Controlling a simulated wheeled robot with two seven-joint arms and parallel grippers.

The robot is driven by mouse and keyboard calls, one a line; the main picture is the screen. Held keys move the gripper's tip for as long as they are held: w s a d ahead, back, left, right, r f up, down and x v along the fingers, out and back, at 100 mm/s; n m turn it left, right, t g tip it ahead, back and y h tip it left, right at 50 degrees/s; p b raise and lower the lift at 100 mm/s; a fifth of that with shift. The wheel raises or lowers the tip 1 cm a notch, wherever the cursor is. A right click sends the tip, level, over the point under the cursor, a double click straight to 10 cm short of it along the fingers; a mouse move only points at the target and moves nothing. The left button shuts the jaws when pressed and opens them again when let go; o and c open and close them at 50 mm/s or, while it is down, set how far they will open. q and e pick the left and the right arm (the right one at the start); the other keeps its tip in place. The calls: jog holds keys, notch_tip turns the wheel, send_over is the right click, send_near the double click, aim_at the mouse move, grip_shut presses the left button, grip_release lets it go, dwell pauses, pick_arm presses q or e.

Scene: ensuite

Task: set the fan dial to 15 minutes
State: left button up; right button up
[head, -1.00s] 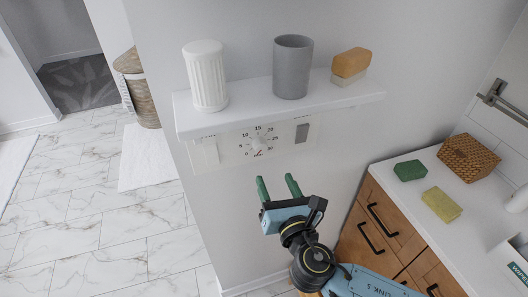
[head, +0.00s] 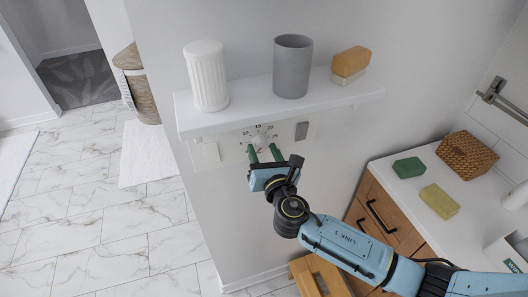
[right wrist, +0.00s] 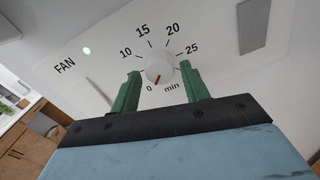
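The fan dial is a round white knob (right wrist: 159,66) on a white wall panel (right wrist: 95,62) marked FAN, with minute numbers from 0 to 25 showing around it. Its red pointer aims down at about the 0 mark. In the head view the panel (head: 228,150) is under a shelf, and the knob is partly hidden by my fingers. My right gripper (head: 262,148) is open, its two green fingers spread. In the right wrist view the fingers (right wrist: 160,82) stand either side of the knob's lower part; I cannot tell whether they touch it. My left gripper is not in view.
A white shelf (head: 350,98) juts out just above the panel, holding a white fluted cup (head: 206,77), a grey cup (head: 293,66) and an orange-topped sponge (head: 350,62). A counter (head: 402,190) with wooden drawers stands at right. A wooden stool (head: 320,277) is below my arm.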

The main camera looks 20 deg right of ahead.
jog(key=c, duration=0.7)
jog(key=shift+m, duration=0.3)
